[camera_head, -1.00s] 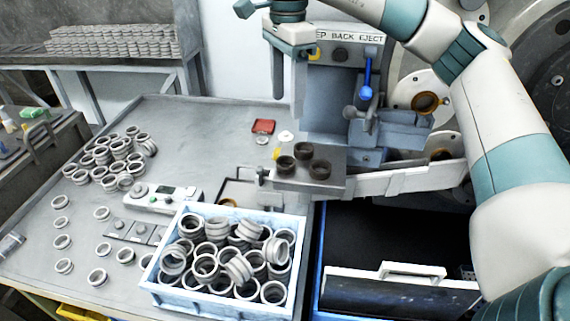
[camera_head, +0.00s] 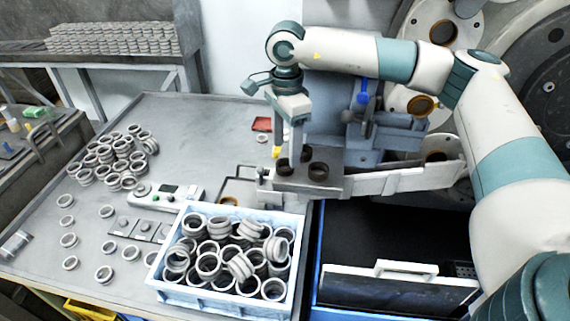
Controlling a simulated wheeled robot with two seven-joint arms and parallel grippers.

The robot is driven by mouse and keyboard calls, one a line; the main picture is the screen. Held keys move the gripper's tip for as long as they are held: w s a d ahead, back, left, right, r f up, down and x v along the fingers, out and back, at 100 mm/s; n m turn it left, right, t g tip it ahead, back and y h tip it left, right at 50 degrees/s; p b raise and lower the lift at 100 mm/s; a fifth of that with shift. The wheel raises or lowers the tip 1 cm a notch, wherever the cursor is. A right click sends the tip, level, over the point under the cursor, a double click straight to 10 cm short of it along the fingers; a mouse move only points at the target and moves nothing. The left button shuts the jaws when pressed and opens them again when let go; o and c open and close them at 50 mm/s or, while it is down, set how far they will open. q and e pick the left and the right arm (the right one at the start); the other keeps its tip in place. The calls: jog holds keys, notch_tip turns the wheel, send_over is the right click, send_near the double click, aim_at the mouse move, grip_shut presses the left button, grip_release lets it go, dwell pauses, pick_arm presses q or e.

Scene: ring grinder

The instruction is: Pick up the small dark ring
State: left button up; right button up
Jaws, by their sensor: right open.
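Small dark rings stand on a grey metal block (camera_head: 330,187) in front of the machine. One dark ring (camera_head: 318,171) shows clearly at the right. Another (camera_head: 283,167) is at the left, partly behind my gripper, and a third (camera_head: 307,154) is behind, partly hidden. My right gripper (camera_head: 287,154) points down over the left part of the block, its fingers apart, with its tips close to the left dark ring. I cannot tell whether the fingers touch or straddle that ring. My left gripper is out of view.
A light blue crate (camera_head: 222,292) full of grey rings stands in front of the block. Several loose grey rings (camera_head: 118,155) lie on the table at left. A blue-handled lever (camera_head: 362,95) and the machine stand close behind the block.

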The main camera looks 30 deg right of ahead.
aim_at(285, 159)
dwell(0.3)
jog(key=shift+w+f+p, duration=0.15)
jog(key=shift+f+p, duration=0.4)
jog(key=shift+p, duration=0.15)
jog(key=f+p, duration=0.1)
jog(key=f, duration=0.2)
jog(key=shift+w+p, duration=0.2)
jog(key=shift+p, duration=0.15)
jog(key=shift+f, duration=0.55)
jog(key=c, duration=1.2)
